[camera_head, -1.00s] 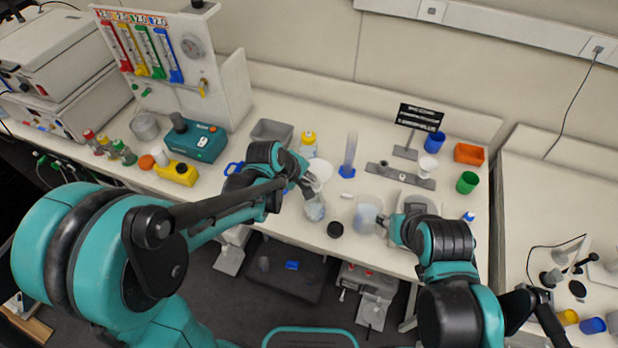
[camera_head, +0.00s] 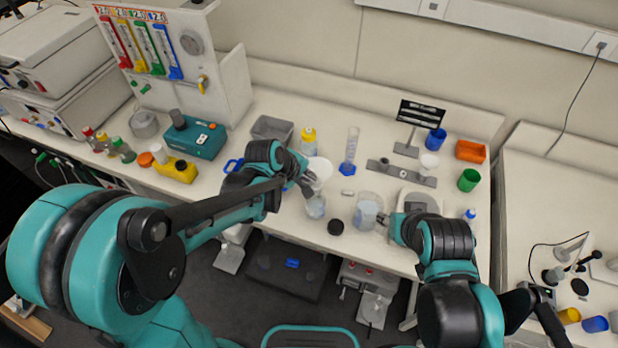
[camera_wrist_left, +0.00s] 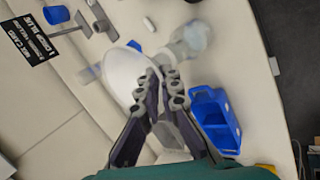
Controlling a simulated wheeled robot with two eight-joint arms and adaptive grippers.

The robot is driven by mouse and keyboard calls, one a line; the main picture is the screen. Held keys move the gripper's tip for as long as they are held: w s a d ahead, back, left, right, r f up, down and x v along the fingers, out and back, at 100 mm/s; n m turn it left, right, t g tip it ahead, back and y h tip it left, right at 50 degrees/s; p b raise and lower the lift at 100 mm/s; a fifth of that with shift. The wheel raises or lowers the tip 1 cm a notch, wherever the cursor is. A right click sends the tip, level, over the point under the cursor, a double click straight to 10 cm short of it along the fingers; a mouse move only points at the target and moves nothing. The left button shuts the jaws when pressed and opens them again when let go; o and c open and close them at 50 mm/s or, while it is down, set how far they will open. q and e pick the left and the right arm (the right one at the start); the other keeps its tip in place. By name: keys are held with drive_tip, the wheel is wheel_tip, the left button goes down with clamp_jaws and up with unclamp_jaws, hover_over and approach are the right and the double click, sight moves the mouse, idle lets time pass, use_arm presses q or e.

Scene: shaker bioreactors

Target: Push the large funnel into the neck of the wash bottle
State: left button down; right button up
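The large funnel (camera_head: 319,168) is white, with its wide mouth up. It stands over the clear wash bottle (camera_head: 315,208), in line with its neck; how deep the stem sits is hidden. In the left wrist view the funnel (camera_wrist_left: 122,72) is close and the bottle (camera_wrist_left: 192,40) lies behind it, to the upper right. My left gripper (camera_head: 304,181) has its fingertips close together at the funnel's rim, and they appear to pinch it; the tips also show in the left wrist view (camera_wrist_left: 163,88). My right gripper (camera_head: 383,219) is beside a clear beaker (camera_head: 367,211); its fingers are too small to read.
A graduated cylinder (camera_head: 350,153) with a blue base and a yellow-capped bottle (camera_head: 309,142) stand behind. A grey stand (camera_head: 401,174) is at the right.

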use_arm(q)
drive_tip(key=shift+f+b, duration=1.4)
drive_tip(key=shift+b, duration=0.1)
idle(2.0)
drive_tip(key=c, duration=1.6)
unclamp_jaws()
drive_tip(key=shift+c, duration=0.2)
drive_tip(key=shift+r, duration=0.1)
drive_tip(key=v, duration=1.2)
